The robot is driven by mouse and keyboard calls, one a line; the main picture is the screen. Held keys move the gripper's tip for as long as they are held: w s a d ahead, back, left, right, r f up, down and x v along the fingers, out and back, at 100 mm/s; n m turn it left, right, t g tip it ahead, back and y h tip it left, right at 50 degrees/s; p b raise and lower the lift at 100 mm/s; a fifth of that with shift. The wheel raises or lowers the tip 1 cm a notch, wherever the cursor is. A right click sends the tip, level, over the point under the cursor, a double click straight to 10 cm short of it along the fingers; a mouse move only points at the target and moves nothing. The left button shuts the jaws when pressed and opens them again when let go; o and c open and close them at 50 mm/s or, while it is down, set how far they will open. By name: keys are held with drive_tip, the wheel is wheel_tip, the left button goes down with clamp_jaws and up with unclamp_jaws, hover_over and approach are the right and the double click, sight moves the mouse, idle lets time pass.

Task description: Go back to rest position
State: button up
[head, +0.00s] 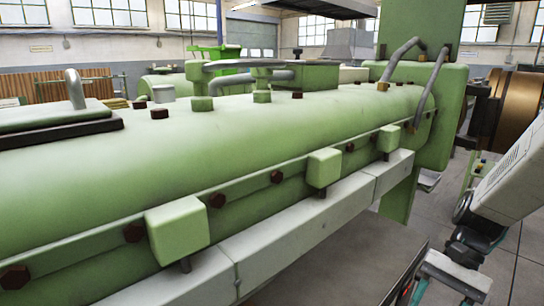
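My arm comes in from the right edge of the head view, with a pale boxy link pointing down to a dark joint. Below the joint are teal and white parts at the lower right, where my gripper (425,278) appears partly cut off by the bottom edge. Its fingers are not clear, and I cannot tell whether it is open or holds anything. The arm is in front of and to the right of a large green extruder (230,140), and I see no contact between them.
The extruder's long barrel fills the left and middle, with green boxes (178,228), bolts and a pale lower rail (300,222) along its side. A green upright (440,110) stands at its right end. Grey floor (425,215) shows between extruder and arm. A brown cylinder (519,105) stands behind.

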drive_tip(key=s+a+r+n+t+h, duration=0.3)
drive_tip(key=s+r+n, duration=0.1)
drive_tip(key=r, duration=0.3)
drive_tip(key=s+a+r+n+t+h, duration=0.2)
drive_tip(key=s+a+r+n+h, duration=0.1)
drive_tip(key=r, duration=0.3)
drive_tip(key=shift+s+a+r+n+t, duration=0.3)
drive_tip(key=shift+s+r+n+t, duration=0.15)
drive_tip(key=shift+n, duration=0.35)
drive_tip(key=shift+f, duration=0.1)
drive_tip(key=c, duration=0.4)
drive_tip(key=shift+d, duration=0.15)
drive_tip(key=shift+c, duration=0.2)
